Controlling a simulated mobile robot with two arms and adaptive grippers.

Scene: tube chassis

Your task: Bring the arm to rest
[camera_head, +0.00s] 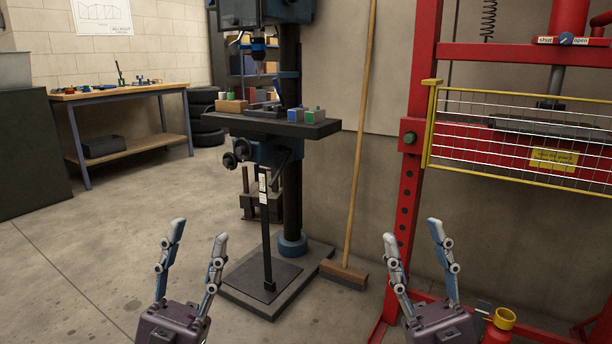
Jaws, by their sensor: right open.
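My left gripper (198,238) is at the lower left of the head view, fingers pointing up and spread apart with nothing between them. My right gripper (412,232) is at the lower right, fingers up and spread, also empty. Both are apart from the things around them in the picture. The arms behind the grippers are mostly below the picture edge.
A drill press with a dark table (285,127) stands ahead. A broom (347,272) leans on the wall beside it. A red press frame (407,190) with a yellow mesh guard (520,135) is at right, a red bottle jack (497,328) low. A workbench (120,92) stands back left. Left floor is clear.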

